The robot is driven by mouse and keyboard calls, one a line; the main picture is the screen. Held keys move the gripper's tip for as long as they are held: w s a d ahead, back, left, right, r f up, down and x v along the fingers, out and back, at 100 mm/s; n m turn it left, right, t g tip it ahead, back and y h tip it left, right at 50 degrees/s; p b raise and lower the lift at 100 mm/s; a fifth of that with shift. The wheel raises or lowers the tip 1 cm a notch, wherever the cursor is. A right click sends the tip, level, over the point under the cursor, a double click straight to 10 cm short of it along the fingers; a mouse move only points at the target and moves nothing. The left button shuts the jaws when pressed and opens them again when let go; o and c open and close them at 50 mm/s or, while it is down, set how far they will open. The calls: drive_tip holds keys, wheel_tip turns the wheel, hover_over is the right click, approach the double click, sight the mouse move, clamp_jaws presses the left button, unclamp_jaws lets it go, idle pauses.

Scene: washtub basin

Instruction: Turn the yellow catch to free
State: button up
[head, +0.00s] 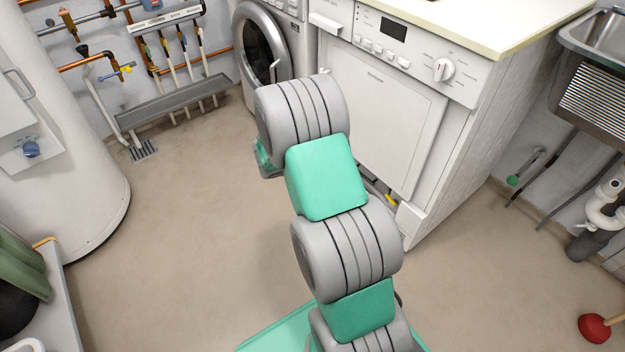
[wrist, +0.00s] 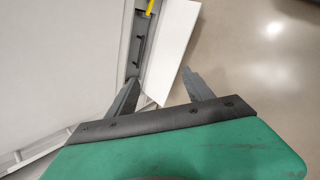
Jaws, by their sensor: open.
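The yellow catch (head: 391,200) sits low at the bottom right of the white dryer front, in an opening beside a white flap (head: 411,222). In the wrist view the yellow catch (wrist: 150,6) is cut off by the top edge, so its full angle cannot be told. The white flap (wrist: 172,45) hangs open beside the recess there. My gripper (wrist: 160,76) is open and empty, with its fingertips near the lower end of the flap, apart from the catch. In the head view my arm hides most of the gripper.
The white dryer (head: 375,115) stands under a pale worktop, with a washing machine (head: 262,50) at its left. A dark bar (wrist: 141,50) lies in the recess below the catch. A sink (head: 595,40) is at the right.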

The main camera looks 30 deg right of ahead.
drive_tip(key=s+a+r+m+y, duration=0.1)
drive_tip(key=a+r+m+y, duration=0.1)
drive_tip(key=a+r, duration=0.2)
drive_tip(key=shift+a+r+t, duration=0.3)
drive_tip(key=shift+a+r, duration=0.05)
drive_tip(key=shift+a, duration=0.9)
drive_tip(key=shift+c, duration=0.3)
